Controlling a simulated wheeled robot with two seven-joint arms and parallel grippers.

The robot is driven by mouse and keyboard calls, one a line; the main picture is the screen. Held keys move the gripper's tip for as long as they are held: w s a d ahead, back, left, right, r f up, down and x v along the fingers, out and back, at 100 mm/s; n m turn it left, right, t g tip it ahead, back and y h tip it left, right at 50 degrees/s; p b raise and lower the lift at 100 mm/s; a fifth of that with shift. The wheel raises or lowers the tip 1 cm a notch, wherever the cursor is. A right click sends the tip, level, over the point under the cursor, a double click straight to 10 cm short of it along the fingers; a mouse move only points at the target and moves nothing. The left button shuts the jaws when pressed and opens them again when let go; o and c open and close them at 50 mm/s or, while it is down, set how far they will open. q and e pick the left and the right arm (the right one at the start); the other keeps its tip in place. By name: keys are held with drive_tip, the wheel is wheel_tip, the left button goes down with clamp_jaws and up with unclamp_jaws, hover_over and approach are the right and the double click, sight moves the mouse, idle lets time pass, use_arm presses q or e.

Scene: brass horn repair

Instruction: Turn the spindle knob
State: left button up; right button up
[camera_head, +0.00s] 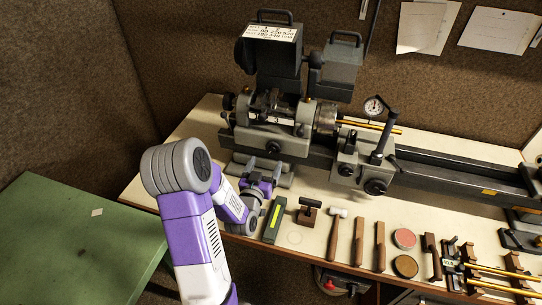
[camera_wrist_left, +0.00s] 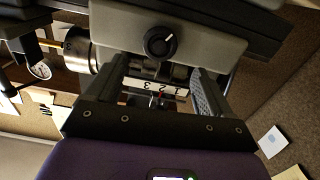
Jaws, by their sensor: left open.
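The spindle knob is a round black knob with a white pointer line. It shows in the left wrist view (camera_wrist_left: 160,43) on a grey housing, and in the head view as a dark round knob (camera_head: 273,147) low on the front of the lathe headstock (camera_head: 250,136). My left gripper (camera_head: 262,173) is in front of the headstock in the head view. In the left wrist view its jaws (camera_wrist_left: 155,82) are open and empty, with the knob ahead, roughly between the fingers' directions and apart from them. My right gripper is in neither view.
On the bench front lie a green box (camera_head: 275,220), a small dark block (camera_head: 308,211), a hammer (camera_head: 337,232), wooden tools (camera_head: 380,245) and two round tins (camera_head: 404,238). The carriage with a dial gauge (camera_head: 373,106) stands right of the headstock. A green table (camera_head: 80,240) is at left.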

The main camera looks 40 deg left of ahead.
sight(273, 148)
use_arm(q)
drive_tip(key=x, duration=0.6)
drive_tip(key=shift+w+a+p, duration=0.1)
drive_tip(key=shift+w+p, duration=0.2)
drive_tip(key=shift+w, duration=0.05)
drive_tip(key=c, duration=1.1)
